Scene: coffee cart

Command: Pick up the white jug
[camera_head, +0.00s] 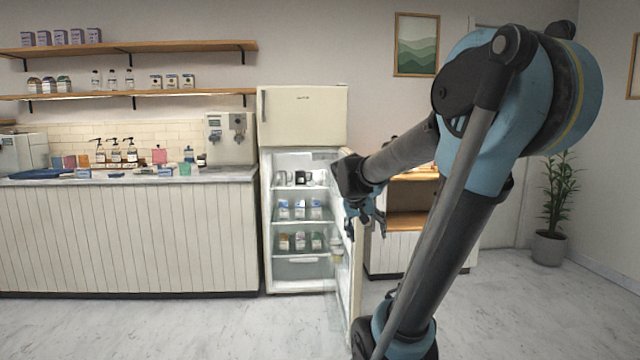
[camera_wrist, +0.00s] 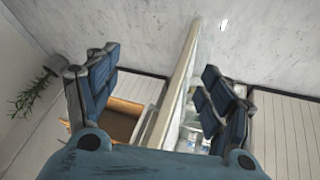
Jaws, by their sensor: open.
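My gripper (camera_head: 364,212) is open and empty in the head view, at the open door (camera_head: 356,270) of the cream fridge (camera_head: 303,117). In the wrist view its fingers (camera_wrist: 162,85) are spread wide, with the door's edge (camera_wrist: 176,85) running between them. I cannot tell whether they touch it. On the fridge's top shelf stand a pale jug-like vessel (camera_head: 281,178) and a dark one (camera_head: 302,177). They are too small for me to be sure which is the white jug. My gripper is to their right, apart from them.
Cartons (camera_head: 299,210) and bottles (camera_head: 300,241) fill lower fridge shelves. A counter (camera_head: 125,235) with a coffee machine (camera_head: 229,138) stands left. A wooden-shelved cabinet (camera_head: 405,221) is behind the door, partly hidden by my arm. A potted plant (camera_head: 549,246) stands right. The floor in front is clear.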

